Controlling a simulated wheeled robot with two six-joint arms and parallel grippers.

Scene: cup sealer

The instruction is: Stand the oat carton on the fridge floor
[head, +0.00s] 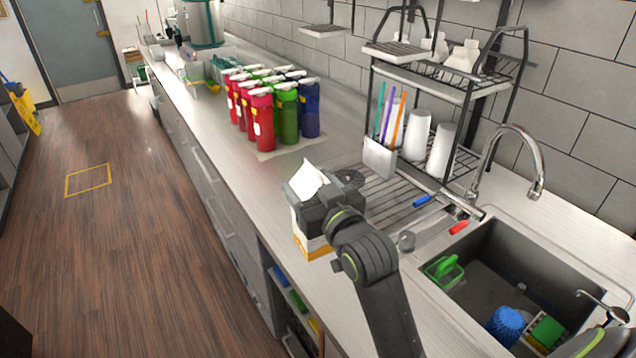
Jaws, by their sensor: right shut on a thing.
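My right gripper (318,206) is shut on the oat carton (307,181), a box with a white peaked top and an orange band at its base. The carton is upright at the front edge of the counter. The gripper hides its middle, and I cannot tell whether its base touches the countertop. A fridge is not clearly recognisable. An opening under the counter (296,300) shows blue, green and yellow things, partly hidden by the counter and my arm.
Red, green and blue bottles (262,118) stand on a mat behind the carton. A wire rack (462,88) with cups and the sink (500,275) are to the right. The countertop left of the carton is clear, and the wooden floor (130,230) is open.

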